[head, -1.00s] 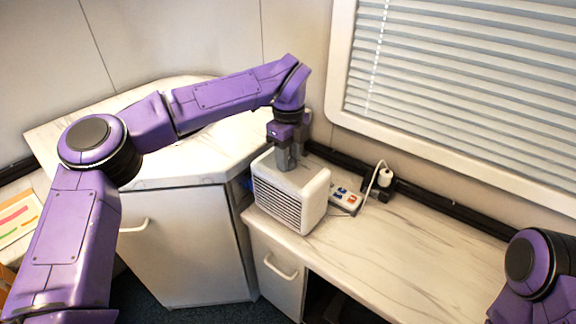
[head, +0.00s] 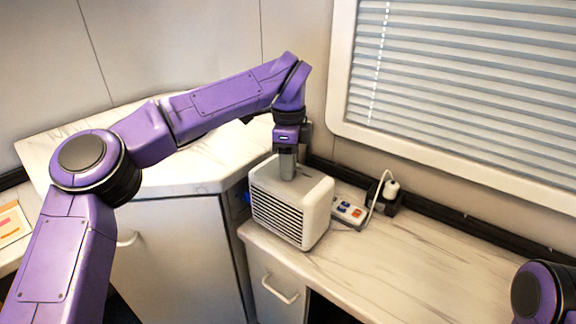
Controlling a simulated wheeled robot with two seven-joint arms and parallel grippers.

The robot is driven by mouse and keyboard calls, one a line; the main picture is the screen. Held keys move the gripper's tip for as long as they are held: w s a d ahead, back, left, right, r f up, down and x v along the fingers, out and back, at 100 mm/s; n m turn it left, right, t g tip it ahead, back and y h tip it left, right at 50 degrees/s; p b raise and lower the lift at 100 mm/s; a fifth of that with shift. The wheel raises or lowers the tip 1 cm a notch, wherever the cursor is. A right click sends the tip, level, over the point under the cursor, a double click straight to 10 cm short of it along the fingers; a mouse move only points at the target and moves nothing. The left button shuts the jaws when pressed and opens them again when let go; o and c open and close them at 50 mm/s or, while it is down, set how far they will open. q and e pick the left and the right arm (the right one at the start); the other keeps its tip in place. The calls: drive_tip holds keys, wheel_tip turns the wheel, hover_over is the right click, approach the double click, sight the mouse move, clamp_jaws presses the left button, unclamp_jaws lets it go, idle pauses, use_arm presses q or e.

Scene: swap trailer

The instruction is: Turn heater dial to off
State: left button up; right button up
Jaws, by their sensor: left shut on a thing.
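The white heater (head: 312,205) with a slatted front grille stands on the marble-patterned counter near the corner. My left gripper (head: 288,172) points straight down onto the heater's top, and its fingers are shut there. The dial is hidden by the fingers, so I cannot see its setting; the grip appears to be on the dial. Of my right arm only a purple joint shows at the lower right edge; its gripper is out of view.
A power strip (head: 349,211) with coloured switches lies right of the heater, with a white plug and cable (head: 390,188) behind it. The counter (head: 420,250) to the right is clear. A window with blinds (head: 460,85) is above. A cabinet (head: 180,255) stands at left.

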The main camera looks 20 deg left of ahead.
use_arm(q)
drive_tip(key=o, duration=1)
drive_tip(key=shift+o, duration=0.2)
wheel_tip(320, 180, up, 11)
drive_tip(key=p, duration=0.2)
drive_tip(key=shift+f, duration=0.2)
drive_tip(key=shift+a, duration=0.1)
